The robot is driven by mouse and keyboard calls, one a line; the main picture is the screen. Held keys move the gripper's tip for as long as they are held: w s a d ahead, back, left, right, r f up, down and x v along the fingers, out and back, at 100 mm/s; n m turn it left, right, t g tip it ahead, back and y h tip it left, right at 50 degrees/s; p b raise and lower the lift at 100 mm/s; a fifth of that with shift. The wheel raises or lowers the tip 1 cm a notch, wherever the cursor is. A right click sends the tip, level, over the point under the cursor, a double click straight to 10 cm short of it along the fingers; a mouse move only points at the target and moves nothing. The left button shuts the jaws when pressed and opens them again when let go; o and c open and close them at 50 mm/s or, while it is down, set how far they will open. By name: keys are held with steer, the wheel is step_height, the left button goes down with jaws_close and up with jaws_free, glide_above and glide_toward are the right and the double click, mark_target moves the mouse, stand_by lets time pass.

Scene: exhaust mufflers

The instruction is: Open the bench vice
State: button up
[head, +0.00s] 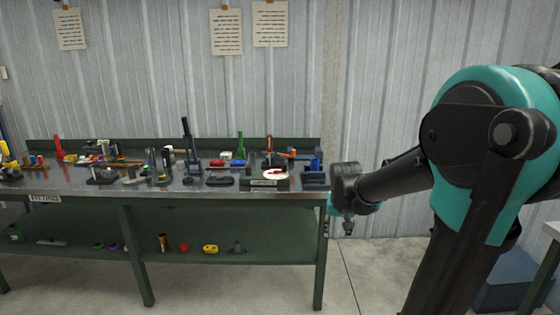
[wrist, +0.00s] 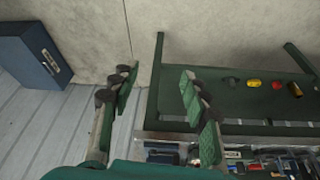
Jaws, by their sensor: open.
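A small blue vice-like object (head: 314,174) stands at the right end of the green workbench (head: 319,240). It is small in the head view, and I cannot tell how its jaws stand. My gripper (head: 348,226) hangs just past the right end of the bench, to the right of the blue object and lower, touching nothing that I can see. In the wrist view my gripper (wrist: 158,88) has its two green-padded fingers wide apart with nothing between them. I cannot make out the vice in the wrist view.
The bench top is crowded with several tools and parts, including a white plate (head: 271,174) and a green bottle-like item (head: 240,146). Small items lie on the lower shelf (head: 190,250). A blue box (head: 512,280) stands on the floor at right. Floor before the bench is clear.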

steer(key=s+f+n, duration=0.1)
steer(key=s+f, duration=0.4)
steer(key=s, duration=0.4)
steer(key=s+f+n, duration=0.1)
steer(key=s+f, duration=0.3)
steer(key=s, duration=0.5)
steer(key=shift+d+f+y, duration=0.15)
steer(key=shift+f+y, duration=0.15)
steer(key=shift+f, duration=0.1)
